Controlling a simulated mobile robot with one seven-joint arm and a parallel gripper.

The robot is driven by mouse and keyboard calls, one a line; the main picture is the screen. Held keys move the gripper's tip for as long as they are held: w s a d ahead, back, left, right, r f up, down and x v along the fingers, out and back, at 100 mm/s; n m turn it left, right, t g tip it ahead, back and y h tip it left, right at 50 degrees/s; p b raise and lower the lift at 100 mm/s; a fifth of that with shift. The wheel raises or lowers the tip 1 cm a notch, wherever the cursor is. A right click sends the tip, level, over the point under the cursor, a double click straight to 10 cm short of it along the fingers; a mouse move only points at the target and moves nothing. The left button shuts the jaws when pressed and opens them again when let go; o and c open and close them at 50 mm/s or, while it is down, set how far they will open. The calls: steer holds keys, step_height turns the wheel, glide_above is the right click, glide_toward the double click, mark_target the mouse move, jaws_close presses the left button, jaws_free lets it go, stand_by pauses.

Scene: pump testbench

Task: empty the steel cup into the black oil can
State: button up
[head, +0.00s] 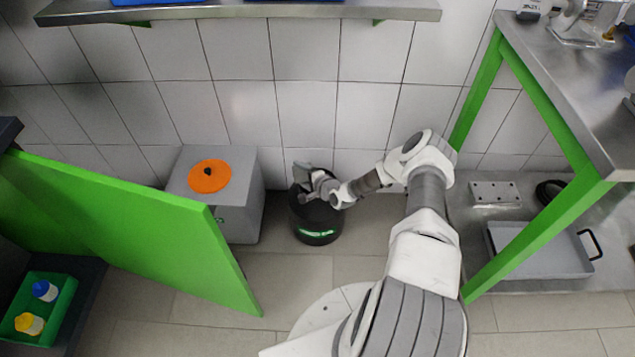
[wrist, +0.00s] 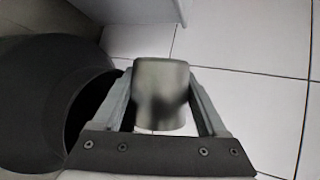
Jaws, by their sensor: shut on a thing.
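The black oil can (head: 318,222), a round drum with a green label band, stands on the floor by the tiled wall. Its dark side also fills the left of the wrist view (wrist: 35,95), with its dark opening partly hidden behind my gripper. My gripper (wrist: 163,88) is shut on the steel cup (wrist: 160,80), a plain grey cylinder between its two fingers. In the head view my gripper (head: 305,183) is over the can's top. The cup's mouth and contents do not show, and I cannot tell how far it is tilted.
A grey box with an orange lid (head: 210,176) stands close left of the can. A green panel (head: 120,220) is at the left. A green-legged steel bench (head: 590,100) stands at right, with a grey tray (head: 535,250) on its lower shelf. A steel shelf (head: 240,11) hangs above.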

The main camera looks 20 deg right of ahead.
steer(key=shift+a+r+n+h+p, duration=0.1)
steer(key=shift+r+n+h+p, duration=0.2)
steer(key=shift+p, duration=0.5)
steer(key=shift+a+r+n+p, duration=0.1)
steer(key=shift+r+p, duration=0.25)
steer(key=shift+p, duration=0.45)
steer(key=shift+w+a+f+n+g+h+p, duration=0.1)
steer(key=shift+a+f+n+g+h+p, duration=0.15)
steer(key=shift+a+p, duration=0.2)
steer(key=shift+a+f+n+g+h+p, duration=0.15)
steer(key=shift+a+f+n+h+p, duration=0.1)
steer(key=shift+a+h+p, duration=0.15)
steer(key=shift+a+r+n+h+p, duration=0.1)
steer(key=shift+r+n+h+p, duration=0.3)
steer(key=shift+p, duration=0.55)
steer(key=shift+f+n+g+h, duration=0.5)
steer(key=shift+f+n+h, duration=0.45)
steer(key=shift+h, duration=0.3)
steer(key=shift+w+a+r+n+h, duration=0.15)
steer(key=shift+a+r+n+h, duration=0.05)
steer(key=shift+r+n+h, duration=0.3)
steer(key=a+f+n+h+b, duration=0.4)
steer(key=f+h+b, duration=0.1)
steer(key=f+b, duration=0.2)
steer(key=shift+w+a+b, duration=0.35)
steer(key=shift+w+b, duration=0.05)
